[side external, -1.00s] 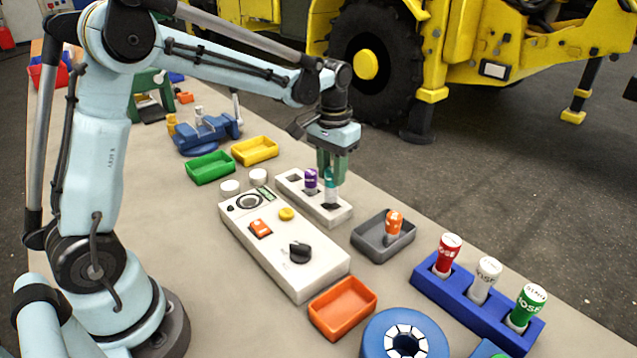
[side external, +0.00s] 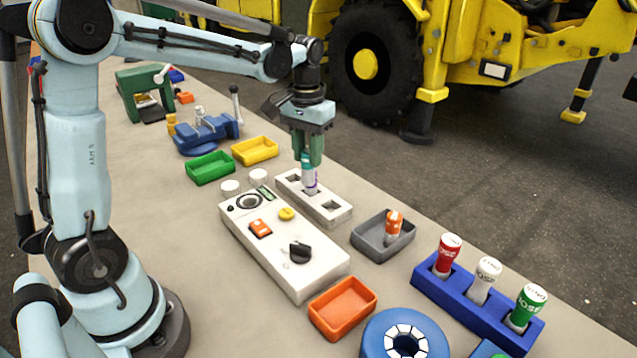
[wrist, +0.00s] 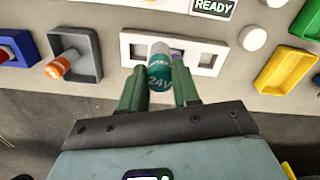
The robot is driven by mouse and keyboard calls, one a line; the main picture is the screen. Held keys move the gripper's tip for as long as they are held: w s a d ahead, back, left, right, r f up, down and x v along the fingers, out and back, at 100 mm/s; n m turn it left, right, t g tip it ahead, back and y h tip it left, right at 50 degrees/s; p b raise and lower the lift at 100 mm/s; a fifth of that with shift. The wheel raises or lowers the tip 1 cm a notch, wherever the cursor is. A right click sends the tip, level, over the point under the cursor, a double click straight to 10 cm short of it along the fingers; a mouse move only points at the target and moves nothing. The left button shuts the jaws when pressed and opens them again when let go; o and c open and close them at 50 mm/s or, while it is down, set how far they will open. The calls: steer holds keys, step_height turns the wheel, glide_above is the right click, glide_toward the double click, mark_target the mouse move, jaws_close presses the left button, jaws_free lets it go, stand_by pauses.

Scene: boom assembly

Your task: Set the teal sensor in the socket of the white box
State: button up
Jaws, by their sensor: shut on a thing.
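My gripper (side external: 308,150) is shut on the teal sensor (wrist: 159,75), which hangs upright below the fingers above the white rack (side external: 341,216). The teal sensor (side external: 306,159) overlaps the purple sensor (side external: 311,186) in the side view, so the gap between them is unclear. The purple sensor stands in the rack's middle hole; a sliver of it (wrist: 176,54) shows behind the teal one in the wrist view. The rack's two outer holes are empty. The white box (side external: 285,262) lies left of the rack, with a dark round socket (side external: 248,202) near its far end.
The box carries an orange switch (side external: 260,229), a yellow button (side external: 287,214) and a black knob (side external: 300,252). A grey tray (side external: 366,246) with an orange sensor (side external: 393,226) is right of the rack. Green (side external: 210,168) and yellow trays (side external: 255,151) lie beyond the box.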

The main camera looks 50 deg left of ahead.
steer(key=s+a+r+n, duration=0.2)
steer(key=s+a+n, duration=0.2)
steer(key=s+a, duration=0.5)
steer(key=shift+s+d+f, duration=0.3)
steer(key=shift+f, duration=0.5)
steer(key=shift+s+d+f, duration=0.3)
steer(key=shift+f, duration=0.45)
steer(key=shift+s+d+f, duration=0.3)
steer(key=shift+f, duration=0.5)
steer(key=shift+f, duration=2.1)
steer(key=o, duration=1.1)
step_height(320, 180, up, 7)
